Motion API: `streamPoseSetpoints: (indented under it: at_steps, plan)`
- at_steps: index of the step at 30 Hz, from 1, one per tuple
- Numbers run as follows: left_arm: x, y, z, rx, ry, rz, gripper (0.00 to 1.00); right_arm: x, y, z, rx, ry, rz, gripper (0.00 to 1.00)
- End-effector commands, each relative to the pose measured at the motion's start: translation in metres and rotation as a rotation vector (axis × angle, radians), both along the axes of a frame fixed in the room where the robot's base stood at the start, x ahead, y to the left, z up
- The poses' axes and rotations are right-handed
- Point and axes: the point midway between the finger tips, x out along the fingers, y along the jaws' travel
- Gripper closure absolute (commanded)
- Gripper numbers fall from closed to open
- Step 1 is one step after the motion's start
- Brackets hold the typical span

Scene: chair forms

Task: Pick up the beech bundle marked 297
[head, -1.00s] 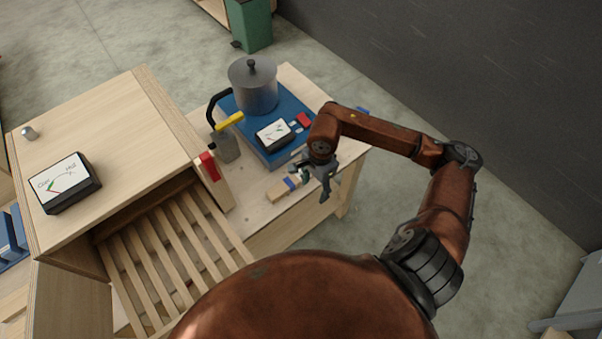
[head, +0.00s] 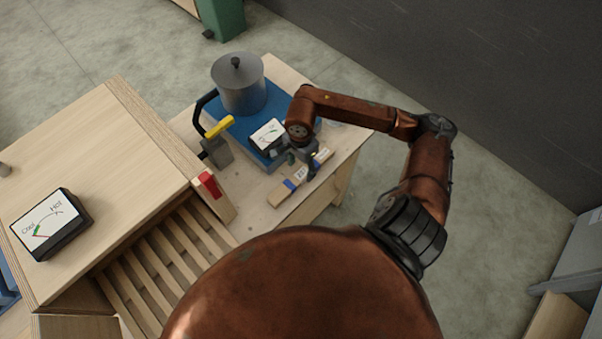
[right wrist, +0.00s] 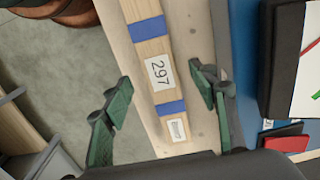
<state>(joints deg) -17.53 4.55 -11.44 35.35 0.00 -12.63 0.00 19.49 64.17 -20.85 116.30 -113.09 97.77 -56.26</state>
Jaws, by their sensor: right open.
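The beech bundle marked 297 (right wrist: 158,72) lies on the wooden bench between the open fingers in the right wrist view. It is a pale strip with two blue bands, a white 297 label and a smaller tag near its end. In the head view the bundle (head: 285,192) lies along the bench's front edge, partly hidden by my right gripper (head: 301,165). My right gripper, with green finger pads, also shows in the right wrist view (right wrist: 162,110); it is open, one finger on each side of the bundle and apart from it. My left gripper is out of view.
A blue unit (head: 281,106) with a lidded metal pot (head: 239,88) and a white-faced gauge (head: 266,134) stands just behind the bundle. A grey can with a yellow handle (head: 219,127) stands left of it. A slatted rack (head: 160,262) is at lower left.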

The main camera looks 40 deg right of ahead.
Motion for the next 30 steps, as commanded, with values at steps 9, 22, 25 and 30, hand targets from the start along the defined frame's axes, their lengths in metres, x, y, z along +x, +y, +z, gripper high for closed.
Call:
streamPoseSetpoints:
  at_steps: [9, 22, 25, 30]
  plan:
    - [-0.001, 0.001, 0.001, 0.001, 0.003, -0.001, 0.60, -0.001, -0.005, -0.042, 0.001, 0.001, -0.002, 0.46]
    - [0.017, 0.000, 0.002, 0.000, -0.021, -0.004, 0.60, -0.001, -0.005, -0.045, 0.000, 0.000, -0.001, 0.56]
    - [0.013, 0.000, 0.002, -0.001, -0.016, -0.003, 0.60, -0.001, -0.005, -0.045, 0.000, 0.000, -0.001, 0.63]
    - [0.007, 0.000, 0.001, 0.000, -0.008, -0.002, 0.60, -0.001, -0.005, -0.045, 0.000, 0.000, -0.001, 0.75]
